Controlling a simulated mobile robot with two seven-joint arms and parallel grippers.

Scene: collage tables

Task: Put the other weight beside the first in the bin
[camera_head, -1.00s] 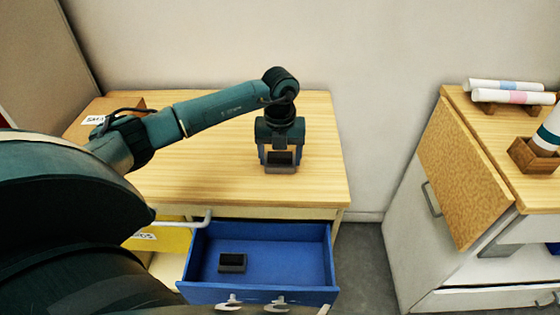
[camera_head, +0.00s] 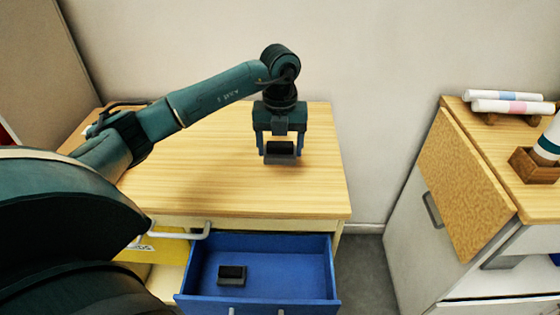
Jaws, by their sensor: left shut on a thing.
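My left gripper (camera_head: 280,143) is shut on a small dark weight (camera_head: 281,152) and holds it over the wooden tabletop, right of the middle. The first weight (camera_head: 232,275), a dark block, lies in the open blue bin (camera_head: 310,245), left of its middle. The bin is pulled out below the table's front edge, nearer to me than the gripper. The bin floor to the right of the first weight is bare. My right gripper is not in view.
The wooden tabletop (camera_head: 215,180) is otherwise mostly clear. A yellow bin (camera_head: 160,249) sits left of the blue one, partly behind my arm. At right, another cabinet carries a hinged cork-like board (camera_head: 460,185), rolled papers (camera_head: 510,107) and a wooden holder (camera_head: 533,168).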

